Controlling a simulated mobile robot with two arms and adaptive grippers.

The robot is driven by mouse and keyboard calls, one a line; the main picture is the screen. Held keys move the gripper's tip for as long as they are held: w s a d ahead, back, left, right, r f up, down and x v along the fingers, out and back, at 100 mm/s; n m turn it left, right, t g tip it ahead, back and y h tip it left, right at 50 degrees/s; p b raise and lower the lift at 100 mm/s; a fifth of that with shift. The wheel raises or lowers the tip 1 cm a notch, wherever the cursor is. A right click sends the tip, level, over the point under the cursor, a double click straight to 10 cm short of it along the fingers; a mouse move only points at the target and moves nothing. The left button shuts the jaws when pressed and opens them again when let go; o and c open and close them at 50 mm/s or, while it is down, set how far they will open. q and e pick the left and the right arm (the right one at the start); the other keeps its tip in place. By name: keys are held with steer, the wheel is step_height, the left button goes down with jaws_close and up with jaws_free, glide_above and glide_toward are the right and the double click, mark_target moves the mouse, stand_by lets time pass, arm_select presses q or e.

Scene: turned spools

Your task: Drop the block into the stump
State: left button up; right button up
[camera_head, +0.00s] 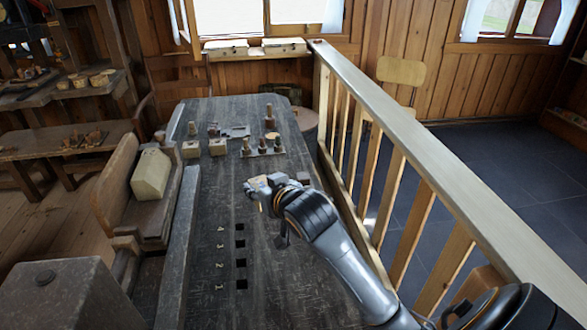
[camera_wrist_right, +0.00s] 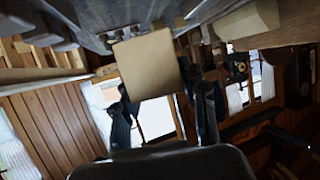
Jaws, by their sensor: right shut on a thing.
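My right gripper (camera_head: 258,190) is over the dark workbench (camera_head: 200,290), near its middle. In the right wrist view its fingers are shut on a tan square-faced block (camera_wrist_right: 148,65). In the head view the block is mostly hidden by the gripper. I cannot tell for sure which thing is the stump; a round wooden top (camera_head: 307,119) stands beyond the bench's far right edge, partly hidden by the railing. My left gripper is not in view.
A row of numbered square holes (camera_head: 241,263) runs along the bench. Turned pieces on a small plate (camera_head: 263,152) and light blocks (camera_head: 218,147) stand at the far end. A wooden railing (camera_head: 410,135) borders the right side. A larger pale block (camera_head: 151,174) sits left.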

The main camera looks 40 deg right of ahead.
steer(key=shift+w+d+f+n+y, duration=0.15)
steer(key=shift+w+d+f, duration=0.05)
steer(key=shift+w+f, duration=0.25)
steer(key=shift+w+d+f+n+y, duration=0.15)
steer(key=shift+w+f, duration=0.15)
steer(key=shift+w, duration=0.25)
steer(key=w+d+f, duration=0.1)
steer(key=w+f, duration=0.1)
steer(key=w+d+f, duration=0.2)
steer(key=w, duration=0.1)
steer(key=w+d+f, duration=0.1)
steer(key=w+f, duration=0.2)
steer(key=shift+w+d+f, duration=0.1)
steer(key=shift+w+d, duration=0.1)
steer(key=shift+d, duration=0.05)
steer(key=shift+w+d+f, duration=0.1)
steer(key=shift+w+f, duration=0.25)
steer(key=shift+f, duration=0.1)
step_height(320, 180, down, 4)
steer(key=shift+w+d+r+p, duration=0.15)
steer(key=shift+r+p, duration=0.1)
steer(key=shift+p, duration=0.15)
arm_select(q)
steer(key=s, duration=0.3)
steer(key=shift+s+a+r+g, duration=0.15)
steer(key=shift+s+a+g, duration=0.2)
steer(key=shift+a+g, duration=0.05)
